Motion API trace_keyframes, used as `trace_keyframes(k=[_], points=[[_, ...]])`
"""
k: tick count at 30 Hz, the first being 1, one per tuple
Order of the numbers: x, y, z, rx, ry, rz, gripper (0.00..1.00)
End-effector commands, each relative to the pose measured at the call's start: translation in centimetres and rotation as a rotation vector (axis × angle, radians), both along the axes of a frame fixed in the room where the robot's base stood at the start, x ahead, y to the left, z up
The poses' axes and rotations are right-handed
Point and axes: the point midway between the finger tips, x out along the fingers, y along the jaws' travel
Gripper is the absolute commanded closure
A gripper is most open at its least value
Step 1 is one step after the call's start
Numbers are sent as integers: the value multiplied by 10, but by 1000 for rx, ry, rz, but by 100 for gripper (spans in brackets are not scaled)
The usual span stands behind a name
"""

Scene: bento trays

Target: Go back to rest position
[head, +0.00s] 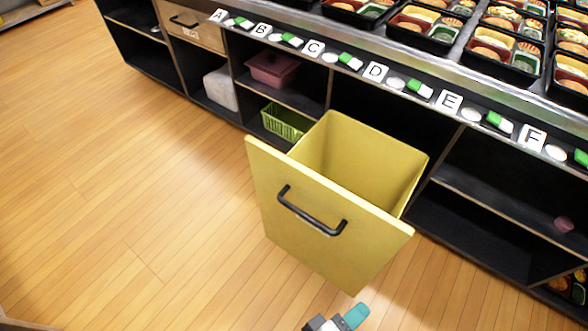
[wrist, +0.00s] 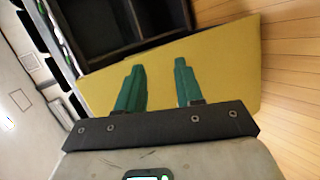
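My gripper (head: 345,319) shows at the bottom edge of the head view, in front of and below the yellow drawer, with a teal fingertip visible. In the wrist view my gripper (wrist: 160,85) has its two teal fingers spread apart with nothing between them. Behind the fingers is the yellow drawer front (wrist: 225,65). In the head view the yellow drawer (head: 330,235) is pulled out from the black counter and looks empty inside as far as I see. Its black handle (head: 312,213) is free, apart from my gripper.
The black counter (head: 435,197) has open shelves with a green basket (head: 286,121) and a pink bin (head: 272,68). Bento trays (head: 425,25) stand on top behind lettered labels. A closed wooden drawer (head: 190,24) is at the upper left. The wooden floor (head: 120,170) at left is clear.

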Motion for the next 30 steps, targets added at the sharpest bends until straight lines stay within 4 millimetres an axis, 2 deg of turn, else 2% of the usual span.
trace_keyframes(k=[6, 9, 13, 18, 23, 25, 27, 30], points=[[-4, -61, -24, 210, 140, -217, 64], [-13, -95, -35, 370, 205, -344, 64], [-27, -127, -43, 594, 250, -474, 64], [-40, -149, -40, 821, 250, -560, 64], [-48, -161, -29, 987, 222, -595, 64], [-51, -165, -21, 1046, 207, -599, 64], [-50, -163, -3, 1036, 215, -593, 64], [-49, -163, 14, 1034, 216, -592, 64]])
